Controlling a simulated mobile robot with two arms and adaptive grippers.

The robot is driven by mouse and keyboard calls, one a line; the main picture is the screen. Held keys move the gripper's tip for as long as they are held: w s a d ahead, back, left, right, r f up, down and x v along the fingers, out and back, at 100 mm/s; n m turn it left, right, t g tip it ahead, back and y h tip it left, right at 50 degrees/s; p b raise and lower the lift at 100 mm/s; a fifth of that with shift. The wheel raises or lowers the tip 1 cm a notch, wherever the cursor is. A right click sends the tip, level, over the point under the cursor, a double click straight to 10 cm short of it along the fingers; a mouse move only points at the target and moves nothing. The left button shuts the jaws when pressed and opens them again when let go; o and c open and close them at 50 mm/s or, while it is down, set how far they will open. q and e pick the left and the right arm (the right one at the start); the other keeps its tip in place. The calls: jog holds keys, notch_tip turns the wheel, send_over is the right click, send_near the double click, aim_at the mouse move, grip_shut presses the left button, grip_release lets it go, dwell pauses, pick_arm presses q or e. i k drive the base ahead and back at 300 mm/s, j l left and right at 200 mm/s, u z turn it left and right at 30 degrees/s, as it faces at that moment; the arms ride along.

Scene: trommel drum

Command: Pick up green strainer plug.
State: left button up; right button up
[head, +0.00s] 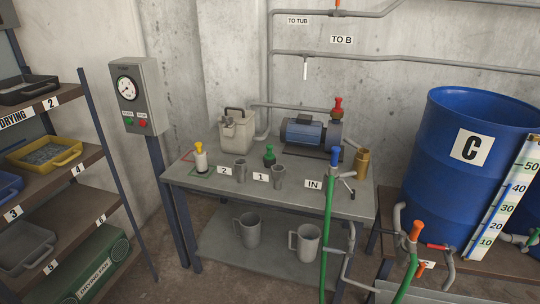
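A small dark green piece with a knob on top, which looks like the green strainer plug (269,156), stands upright on the grey metal table (318,190). It is in the middle of the tabletop, behind the grey cup by label 1 (278,176) and left of the blue pump (305,134). Its lower part is small in the picture, so I cannot tell what it rests on. Neither of my grippers shows in the head view.
A beige canister (237,132), a yellow-topped bottle (200,158), another grey cup (240,170) and a brass cup (361,164) stand on the table. A green hose (327,235) rises at its front right. Shelves (75,165) stand left, a blue drum (455,190) right.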

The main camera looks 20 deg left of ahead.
aim_at(269, 155)
jog(key=i+j+z, duration=0.15)
jog(key=z, duration=0.25)
jog(key=i+j+z, duration=0.1)
jog(key=j+z, duration=0.25)
jog(key=i+j+z, duration=0.1)
jog(key=z, duration=0.3)
jog(key=j, duration=0.1)
